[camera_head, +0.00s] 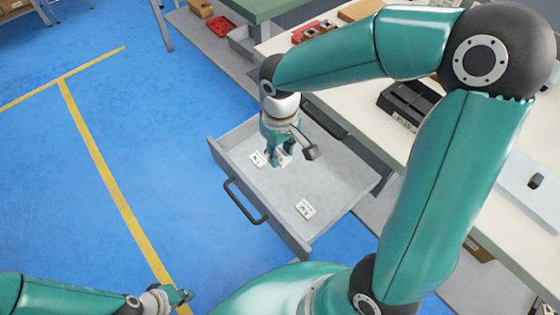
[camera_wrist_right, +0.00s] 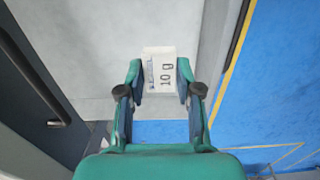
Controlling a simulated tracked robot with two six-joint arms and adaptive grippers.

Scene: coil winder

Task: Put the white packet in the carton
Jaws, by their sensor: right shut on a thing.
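My right gripper (camera_head: 276,158) reaches down into the open grey drawer (camera_head: 345,190). In the right wrist view the right gripper (camera_wrist_right: 159,75) is shut on a white packet (camera_wrist_right: 160,62) printed "10 g", one finger at each side. I cannot tell whether this packet still touches the drawer floor. I cannot pick out the carton with certainty.
The drawer has a dark front handle (camera_head: 246,202). A pale worktop (camera_head: 460,180) runs along the right, with a black tray (camera_head: 410,104) on it. A brown box (camera_head: 201,8) and a red item (camera_head: 219,25) sit on a shelf at the top. The floor at left is clear.

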